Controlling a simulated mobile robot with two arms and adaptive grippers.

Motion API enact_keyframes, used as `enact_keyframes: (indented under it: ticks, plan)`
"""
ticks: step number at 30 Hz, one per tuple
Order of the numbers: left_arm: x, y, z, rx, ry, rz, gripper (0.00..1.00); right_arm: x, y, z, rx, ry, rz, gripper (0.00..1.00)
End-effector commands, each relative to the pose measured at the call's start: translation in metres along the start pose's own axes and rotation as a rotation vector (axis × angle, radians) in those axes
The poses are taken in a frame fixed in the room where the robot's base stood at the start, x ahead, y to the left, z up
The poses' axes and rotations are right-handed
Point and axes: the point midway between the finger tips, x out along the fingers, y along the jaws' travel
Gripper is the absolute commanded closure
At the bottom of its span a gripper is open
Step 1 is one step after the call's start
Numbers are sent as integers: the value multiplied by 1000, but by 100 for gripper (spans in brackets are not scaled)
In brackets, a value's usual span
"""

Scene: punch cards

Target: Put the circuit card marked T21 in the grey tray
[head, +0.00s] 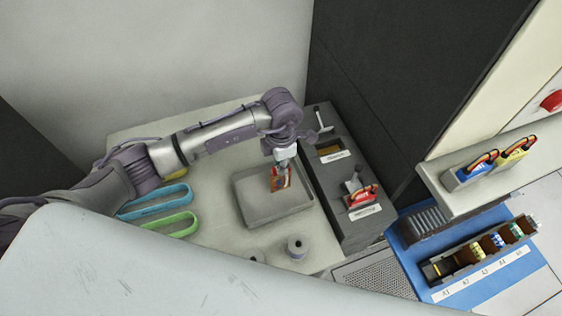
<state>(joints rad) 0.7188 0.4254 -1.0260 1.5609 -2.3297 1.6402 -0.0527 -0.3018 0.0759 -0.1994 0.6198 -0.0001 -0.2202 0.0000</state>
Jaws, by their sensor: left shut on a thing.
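My left gripper (285,160) reaches in from the left and points down over the grey tray (279,216). It is shut on a small orange-red card (280,178). The card hangs below the fingers, over the back part of the tray; I cannot tell whether it touches the tray floor. Its marking is too small to read. The grey tray is shallow and otherwise looks empty. My right gripper is not in view.
Right of the tray stands a dark box (342,198) with slots and a red item (363,195). Blue (156,201) and green (172,225) loops lie left. A grey spool (296,246) stands in front. A blue-based rack (480,251) and a shelf (500,175) are at right.

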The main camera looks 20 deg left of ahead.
Motion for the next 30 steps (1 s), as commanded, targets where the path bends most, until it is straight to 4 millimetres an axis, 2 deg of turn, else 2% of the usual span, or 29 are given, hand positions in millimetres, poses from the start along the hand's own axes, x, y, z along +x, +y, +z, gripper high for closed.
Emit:
enact_keyframes:
  ticks: [2, 3, 7, 18, 20, 23, 30]
  plan:
    - [4, 0, 0, 0, 0, 1, 100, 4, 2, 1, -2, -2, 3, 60]
    - [2, 0, 0, 0, 0, 1, 77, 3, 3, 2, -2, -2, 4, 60]
    - [2, 0, 0, 0, 0, 0, 57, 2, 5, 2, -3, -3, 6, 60]
    - [-4, 0, 0, 0, 0, 0, 57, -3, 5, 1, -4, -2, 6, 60]
    - [-8, 1, 1, 0, -2, 3, 57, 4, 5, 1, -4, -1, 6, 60]
    - [-24, 2, 0, 1, -4, 5, 57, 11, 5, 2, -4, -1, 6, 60]
    - [-76, 1, 1, 2, -4, 5, 57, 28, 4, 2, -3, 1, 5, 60]
